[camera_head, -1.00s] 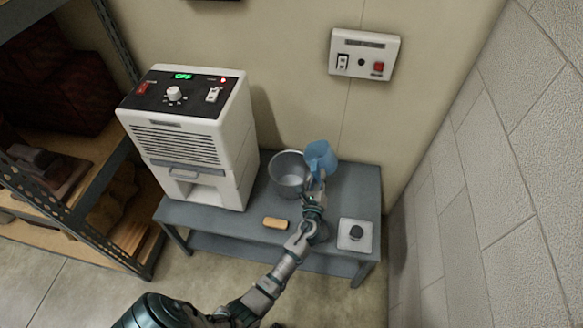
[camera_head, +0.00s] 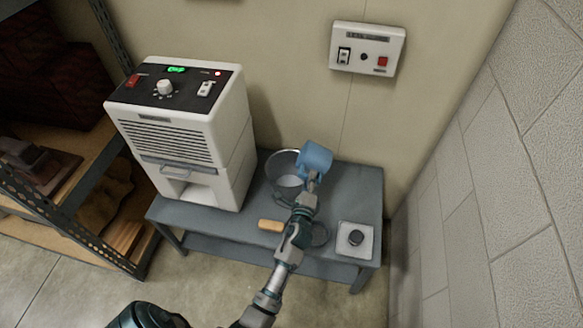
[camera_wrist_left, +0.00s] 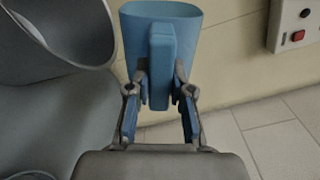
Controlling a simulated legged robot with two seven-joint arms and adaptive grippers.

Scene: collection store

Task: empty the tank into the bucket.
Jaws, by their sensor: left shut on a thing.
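The blue tank (camera_head: 316,157) is up in the air at the right rim of the grey metal bucket (camera_head: 283,168) and overlaps it in the head view. My left gripper (camera_head: 312,184) is shut on the tank's handle. The wrist view shows the fingers (camera_wrist_left: 161,88) on both sides of the handle, with the tank (camera_wrist_left: 187,38) beyond and the bucket (camera_wrist_left: 60,28) to its left. The tank's contents are hidden. The white dehumidifier (camera_head: 185,135) stands left of the bucket, with an open bay low in its front. My right gripper is out of view.
The grey table (camera_head: 195,217) carries a tan block (camera_head: 271,225), a dark round item (camera_head: 320,235) beside my arm and a white plate with a black knob (camera_head: 355,239). A switch panel (camera_head: 367,49) is on the wall. Shelving stands left; a block wall stands right.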

